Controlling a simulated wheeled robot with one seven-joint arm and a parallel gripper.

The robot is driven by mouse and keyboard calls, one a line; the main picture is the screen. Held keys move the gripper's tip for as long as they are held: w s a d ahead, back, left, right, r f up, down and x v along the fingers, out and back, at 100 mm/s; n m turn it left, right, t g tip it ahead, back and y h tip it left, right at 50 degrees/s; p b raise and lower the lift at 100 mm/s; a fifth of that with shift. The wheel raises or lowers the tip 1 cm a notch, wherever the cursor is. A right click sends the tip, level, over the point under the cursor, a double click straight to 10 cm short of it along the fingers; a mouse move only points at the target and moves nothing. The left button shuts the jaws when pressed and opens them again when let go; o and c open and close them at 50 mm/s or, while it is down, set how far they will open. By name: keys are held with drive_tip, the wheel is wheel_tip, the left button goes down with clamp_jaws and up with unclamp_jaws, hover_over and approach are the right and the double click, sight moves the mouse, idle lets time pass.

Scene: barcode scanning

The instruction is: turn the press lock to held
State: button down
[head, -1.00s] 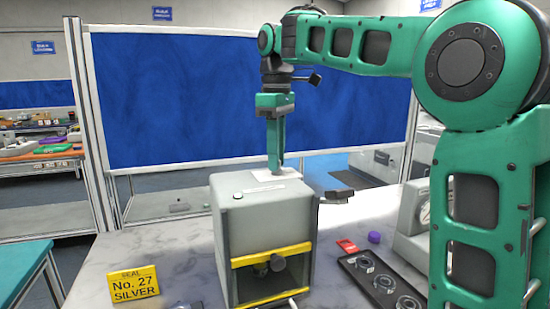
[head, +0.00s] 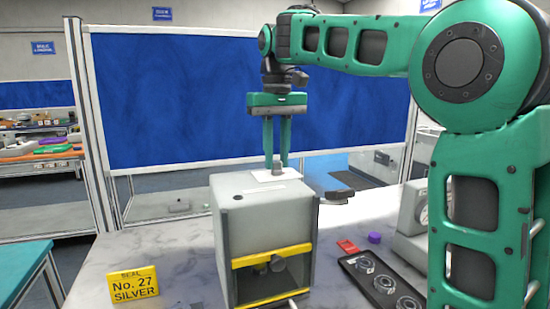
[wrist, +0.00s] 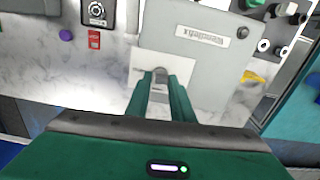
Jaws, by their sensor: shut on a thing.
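The press (head: 265,208) is a grey box with a yellow-framed opening at the front, standing on the marble-look table. A small grey knob (head: 279,171), which looks like the press lock, stands on a white plate (head: 266,177) on top of it. My gripper (head: 277,160) points straight down, with one green finger on each side of the knob, shut on it. The wrist view shows the knob (wrist: 160,71) between the fingertips. Any lock markings on the plate are too small to read.
At right are a black tray with round parts (head: 380,282), a red piece (head: 347,246), a purple cap (head: 374,237) and a grey dial device (head: 411,220). Table between sign and press is clear.

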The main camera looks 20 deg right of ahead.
sight(277, 162)
drive_tip(key=shift+w+r+m, duration=0.1)
drive_tip(key=shift+m, duration=0.3)
drive_tip(key=c, duration=1.5)
unclamp_jaws()
drive_tip(key=shift+c, duration=0.2)
drive_tip(key=shift+r, duration=3.9)
drive_tip(key=shift+f, duration=0.15)
